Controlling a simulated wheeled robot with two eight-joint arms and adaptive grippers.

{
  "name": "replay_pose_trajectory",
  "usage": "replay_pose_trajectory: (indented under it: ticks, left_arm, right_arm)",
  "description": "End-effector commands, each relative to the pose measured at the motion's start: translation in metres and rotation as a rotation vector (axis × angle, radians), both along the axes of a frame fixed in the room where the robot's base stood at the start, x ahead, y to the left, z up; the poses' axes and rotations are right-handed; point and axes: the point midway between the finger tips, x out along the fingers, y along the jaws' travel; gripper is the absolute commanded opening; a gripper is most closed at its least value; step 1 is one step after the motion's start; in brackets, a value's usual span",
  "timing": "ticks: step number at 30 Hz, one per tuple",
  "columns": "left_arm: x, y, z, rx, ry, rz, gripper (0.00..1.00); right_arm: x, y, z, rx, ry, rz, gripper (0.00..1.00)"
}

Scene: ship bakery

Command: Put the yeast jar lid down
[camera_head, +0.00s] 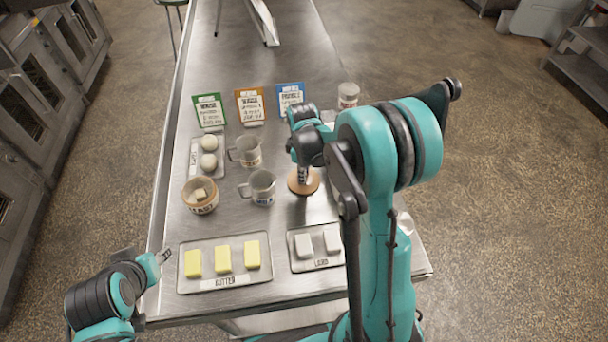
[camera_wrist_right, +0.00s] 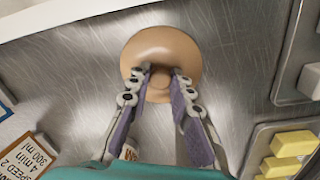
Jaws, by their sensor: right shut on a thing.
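The yeast jar lid, a round tan disc (camera_head: 303,186), is under my right gripper (camera_head: 303,174) at the middle right of the steel table. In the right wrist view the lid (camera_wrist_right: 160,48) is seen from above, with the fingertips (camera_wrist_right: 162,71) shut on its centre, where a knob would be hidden. I cannot tell whether the lid touches the table or is just above it. A round open jar (camera_head: 201,205) with a hard-to-read label and pale contents stands to the left. My left gripper (camera_head: 162,258) is at the table's left front edge, its fingers too small to read.
A butter tray (camera_head: 273,277) and a lard tray (camera_head: 297,267) lie in front. Several recipe cards (camera_head: 250,104) and a pale jar (camera_head: 348,95) stand behind. The far table is mostly clear.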

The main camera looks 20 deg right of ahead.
Motion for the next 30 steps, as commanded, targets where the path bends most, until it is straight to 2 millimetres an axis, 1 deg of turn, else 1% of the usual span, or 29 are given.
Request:
replay_pose_trajectory:
  ticks: [1, 7, 11, 12, 14, 15, 23, 25, 28, 30]
  left_arm:
    - [0.000, 0.000, -0.002, 0.000, 0.000, 0.000, 0.40]
    - [0.000, 0.000, -0.001, 0.000, 0.000, 0.000, 0.40]
    - [0.000, 0.000, -0.005, 0.000, 0.000, 0.000, 0.40]
    - [0.000, 0.000, -0.005, 0.000, 0.000, 0.000, 0.40]
    - [0.000, 0.000, -0.004, 0.000, 0.000, 0.000, 0.40]
    - [0.000, 0.000, -0.004, 0.000, 0.000, 0.000, 0.40]
    - [0.000, 0.000, -0.004, 0.000, 0.000, 0.000, 0.40]
    - [0.000, 0.000, -0.001, 0.000, 0.000, 0.000, 0.40]
    - [0.000, 0.000, 0.003, 0.000, 0.000, 0.000, 0.40]
    - [0.000, 0.000, 0.006, 0.000, 0.000, 0.000, 0.40]
  right_arm:
    - [0.000, 0.000, -0.004, 0.000, 0.000, 0.000, 0.00]
    - [0.000, 0.000, -0.003, 0.000, 0.000, 0.000, 0.00]
    - [0.000, 0.000, -0.007, 0.000, 0.000, 0.000, 0.00]
    - [0.000, 0.000, -0.008, 0.000, 0.000, 0.000, 0.23]
    - [0.000, 0.000, -0.007, 0.000, 0.000, 0.000, 0.39]
    - [0.000, 0.000, -0.007, 0.000, 0.000, 0.000, 0.41]
    - [0.000, 0.000, -0.006, 0.000, 0.000, 0.000, 0.41]
    - [0.000, 0.000, -0.003, 0.000, 0.000, 0.000, 0.41]
    - [0.000, 0.000, 0.007, 0.000, 0.000, 0.000, 0.41]
    - [-0.001, 0.001, 0.020, 0.000, 0.000, 0.000, 0.41]
